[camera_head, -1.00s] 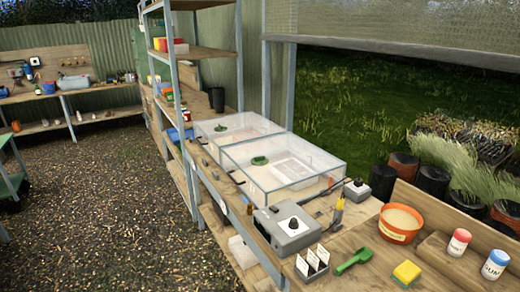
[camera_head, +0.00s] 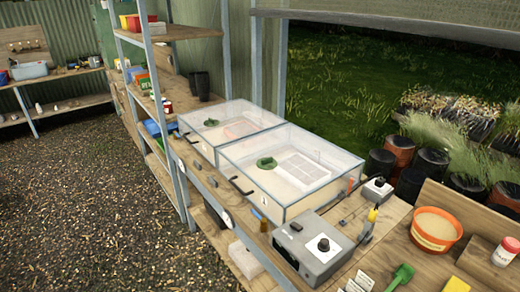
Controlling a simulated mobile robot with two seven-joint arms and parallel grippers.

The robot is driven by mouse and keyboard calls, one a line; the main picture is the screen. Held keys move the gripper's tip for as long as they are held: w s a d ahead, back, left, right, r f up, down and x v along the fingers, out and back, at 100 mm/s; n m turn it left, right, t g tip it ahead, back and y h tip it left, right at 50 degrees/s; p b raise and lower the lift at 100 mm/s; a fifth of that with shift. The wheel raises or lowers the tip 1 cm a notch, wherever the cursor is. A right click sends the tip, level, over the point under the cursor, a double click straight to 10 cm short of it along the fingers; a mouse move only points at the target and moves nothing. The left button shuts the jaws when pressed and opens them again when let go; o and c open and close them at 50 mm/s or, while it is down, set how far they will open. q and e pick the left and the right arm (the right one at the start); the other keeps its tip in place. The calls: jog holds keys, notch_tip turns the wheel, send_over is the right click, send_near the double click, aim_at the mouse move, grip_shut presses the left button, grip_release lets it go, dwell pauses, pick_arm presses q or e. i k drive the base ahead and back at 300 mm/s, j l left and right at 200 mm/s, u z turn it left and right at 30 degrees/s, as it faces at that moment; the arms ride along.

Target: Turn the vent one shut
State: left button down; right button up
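Two clear-lidded propagator boxes stand on the wooden bench. The nearer box (camera_head: 247,192) has a green round vent (camera_head: 266,163) on its lid. The farther box (camera_head: 190,139) has a smaller-looking green vent (camera_head: 211,122) on its lid. A small white label (camera_head: 264,200) is on the nearer box's front; its mark is too small to read surely. I cannot tell which vent is number one, or how far each is turned. Neither gripper is in view.
A grey control box (camera_head: 312,262) with a black knob stands right of the nearer box. A smaller knob box (camera_head: 377,190), an orange tub (camera_head: 435,230) and a green scoop (camera_head: 399,277) are farther right. A metal-post shelf (camera_head: 172,110) rises at left. The gravel floor (camera_head: 90,210) is open.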

aim_at(264, 164)
jog(key=i+j+z, duration=0.15)
jog(key=i+j, duration=0.65)
jog(key=j, duration=0.15)
